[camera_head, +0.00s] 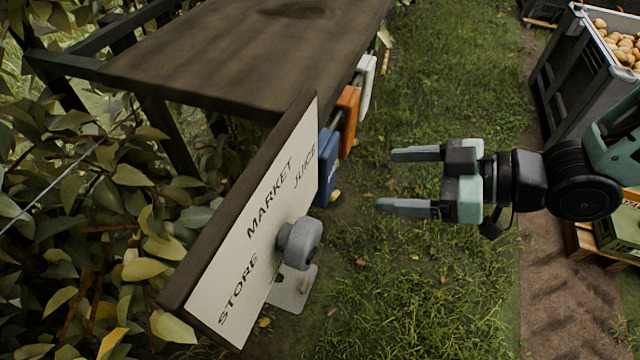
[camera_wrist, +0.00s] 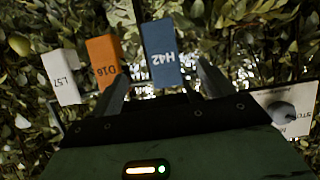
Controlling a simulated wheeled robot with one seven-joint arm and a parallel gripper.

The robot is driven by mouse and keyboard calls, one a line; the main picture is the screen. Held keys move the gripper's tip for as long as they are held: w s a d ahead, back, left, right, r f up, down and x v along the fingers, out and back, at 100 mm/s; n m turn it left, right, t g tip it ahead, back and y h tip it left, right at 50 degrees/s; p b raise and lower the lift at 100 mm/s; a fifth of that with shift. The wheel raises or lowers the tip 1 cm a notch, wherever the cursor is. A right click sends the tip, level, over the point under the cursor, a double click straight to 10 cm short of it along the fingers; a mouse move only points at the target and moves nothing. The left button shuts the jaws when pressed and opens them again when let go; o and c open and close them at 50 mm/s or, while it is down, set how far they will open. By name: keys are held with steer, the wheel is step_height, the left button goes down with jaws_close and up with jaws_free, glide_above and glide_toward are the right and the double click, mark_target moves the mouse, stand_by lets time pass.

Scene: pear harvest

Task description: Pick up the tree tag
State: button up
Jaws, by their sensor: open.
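Three tags hang in a row along the table's edge. The blue tag (camera_head: 326,170) is nearest the sign, the orange tag (camera_head: 347,118) is behind it, and the white tag (camera_head: 366,85) is farthest. In the wrist view the blue tag (camera_wrist: 160,52) reads H42, the orange tag (camera_wrist: 103,62) reads D16, and the white tag (camera_wrist: 61,78) begins with L. My gripper (camera_head: 387,180) is open and empty, to the right of the blue tag and apart from it. In the wrist view my gripper (camera_wrist: 163,72) has the blue tag between its fingers' lines, beyond the tips.
A sign board (camera_head: 215,285) reading STORE, MARKET and JUICE stands left, with a grey knob (camera_head: 300,243) on it. The brown table (camera_head: 230,50) is behind. A grey crate (camera_head: 580,75) of pears stands at right. Open grass lies below my gripper.

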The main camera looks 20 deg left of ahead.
mark_target(332, 181)
steer(key=x, duration=0.8)
steer(key=shift+a+f+b, duration=0.15)
steer(key=shift+a+b, duration=0.15)
steer(key=shift+a, duration=0.05)
steer(key=shift+f+x, duration=0.2)
steer(key=shift+x, duration=1.15)
steer(key=shift+f+x, duration=0.2)
steer(key=shift+x, duration=1.15)
steer(key=shift+s+d, duration=0.1)
steer(key=shift+d, duration=0.05)
steer(key=c, duration=1.1)
steer(key=shift+r, duration=0.1)
